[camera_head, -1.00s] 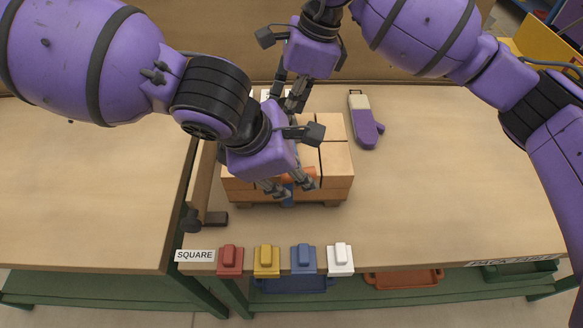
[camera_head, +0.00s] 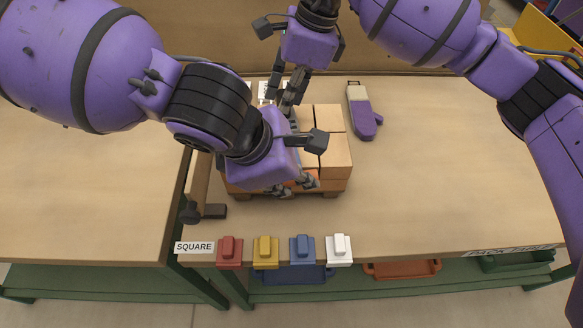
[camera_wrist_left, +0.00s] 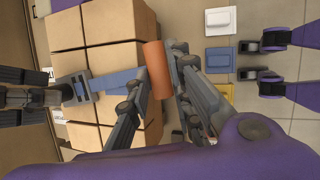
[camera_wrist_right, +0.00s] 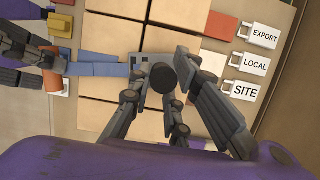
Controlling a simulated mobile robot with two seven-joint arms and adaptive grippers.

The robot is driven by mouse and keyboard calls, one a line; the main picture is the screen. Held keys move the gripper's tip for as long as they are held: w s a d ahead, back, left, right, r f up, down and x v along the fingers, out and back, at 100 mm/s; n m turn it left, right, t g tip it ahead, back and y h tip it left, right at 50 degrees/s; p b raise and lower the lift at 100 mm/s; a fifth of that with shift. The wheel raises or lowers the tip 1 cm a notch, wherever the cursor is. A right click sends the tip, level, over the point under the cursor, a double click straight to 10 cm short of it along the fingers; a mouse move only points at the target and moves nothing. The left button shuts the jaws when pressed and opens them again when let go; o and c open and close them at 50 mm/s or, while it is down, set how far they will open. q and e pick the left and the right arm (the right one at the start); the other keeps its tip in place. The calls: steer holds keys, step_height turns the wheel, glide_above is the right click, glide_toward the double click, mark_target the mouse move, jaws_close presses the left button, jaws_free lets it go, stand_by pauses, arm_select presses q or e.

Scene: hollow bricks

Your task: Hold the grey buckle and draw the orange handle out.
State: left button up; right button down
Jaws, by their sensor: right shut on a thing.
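The orange handle (camera_wrist_left: 157,70) stands at the front of the stack, at the end of a blue strap (camera_wrist_left: 115,80). It partly shows in the head view (camera_head: 304,178). My left gripper (camera_head: 292,186) has its fingers on either side of the handle; whether they press on it is unclear. The grey buckle (camera_wrist_right: 139,66) lies on top of the stack, on the strap. My right gripper (camera_head: 288,103) is shut on the buckle from above. A round black end (camera_wrist_right: 163,78) sits between its fingers and hides part of the buckle.
The tan blocks (camera_head: 336,152) stand stacked on a wooden pallet. A purple mitt (camera_head: 364,118) lies to the right. Red, yellow, blue and white pieces (camera_head: 302,248) line the front edge. EXPORT, LOCAL and SITE cards (camera_wrist_right: 256,64) are behind the stack. The table's right side is clear.

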arm_select(q)
steer(key=o, duration=0.4)
steer(key=shift+s, duration=0.1)
step_height(320, 180, up, 10)
steer(key=shift+f, duration=0.1)
stand_by(0.4)
